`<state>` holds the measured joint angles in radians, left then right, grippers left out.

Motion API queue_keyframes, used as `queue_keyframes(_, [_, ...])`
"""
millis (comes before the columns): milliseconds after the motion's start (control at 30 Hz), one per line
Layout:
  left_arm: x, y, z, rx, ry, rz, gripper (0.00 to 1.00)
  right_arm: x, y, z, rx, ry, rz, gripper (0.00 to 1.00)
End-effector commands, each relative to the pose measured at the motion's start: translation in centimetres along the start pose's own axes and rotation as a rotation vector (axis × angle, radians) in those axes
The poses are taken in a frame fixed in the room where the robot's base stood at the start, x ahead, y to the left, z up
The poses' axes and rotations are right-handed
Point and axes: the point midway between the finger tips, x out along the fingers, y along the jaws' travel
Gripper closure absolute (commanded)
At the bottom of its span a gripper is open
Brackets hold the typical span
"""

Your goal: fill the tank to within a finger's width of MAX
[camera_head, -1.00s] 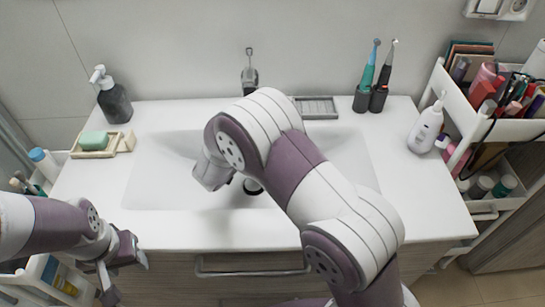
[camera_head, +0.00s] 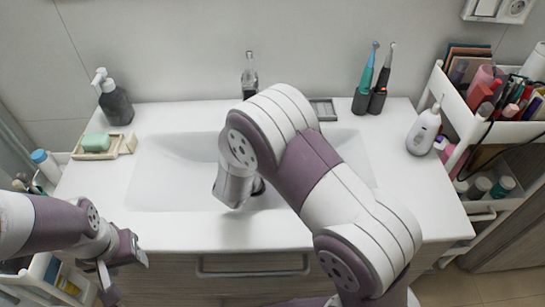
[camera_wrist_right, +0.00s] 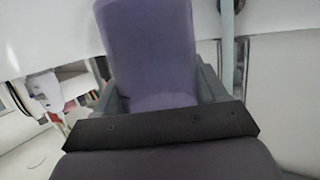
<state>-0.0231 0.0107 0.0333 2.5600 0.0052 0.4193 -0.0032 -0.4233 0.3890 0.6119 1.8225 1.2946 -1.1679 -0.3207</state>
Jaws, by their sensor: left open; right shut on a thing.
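My right gripper (camera_wrist_right: 160,100) is shut on a purple, slightly see-through vessel (camera_wrist_right: 150,45), which I take to be the tank. It fills the middle of the right wrist view; its water level and any MAX mark cannot be made out. In the head view, my right arm hides the vessel and the right fingers over the sink (camera_head: 160,180). The tap (camera_head: 249,78) stands behind the sink, partly hidden by my arm. A grey upright strip (camera_wrist_right: 228,25) beside the vessel cannot be identified for sure. My left gripper (camera_head: 106,281) is open and empty, low in front of the counter's left end.
A soap pump bottle (camera_head: 115,104) and a green soap (camera_head: 96,142) on a dish stand at the left. Two electric toothbrushes (camera_head: 367,88) stand at the back. A white pump bottle (camera_head: 424,132) is at the right, beside a packed cart (camera_head: 455,95). The front counter is clear.

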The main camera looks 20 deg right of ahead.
Motion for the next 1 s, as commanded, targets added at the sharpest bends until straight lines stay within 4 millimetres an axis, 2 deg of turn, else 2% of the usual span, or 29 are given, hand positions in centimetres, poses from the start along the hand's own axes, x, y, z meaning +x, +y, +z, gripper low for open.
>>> queue_keyframes(133, [-0.5,0.0,-0.1,0.000,0.000,0.000,0.47,-0.3,0.4,-0.4,0.000,0.000,-0.001,0.59])
queue_keyframes(800, [-6.5,0.0,-0.8,0.000,0.000,0.000,0.47,-4.9,3.2,-4.5,-0.001,-0.001,-0.001,0.59])
queue_keyframes(1000, [-6.9,0.0,-0.8,0.000,0.000,0.000,0.47,-5.4,3.6,-4.7,0.001,0.000,-0.001,0.59])
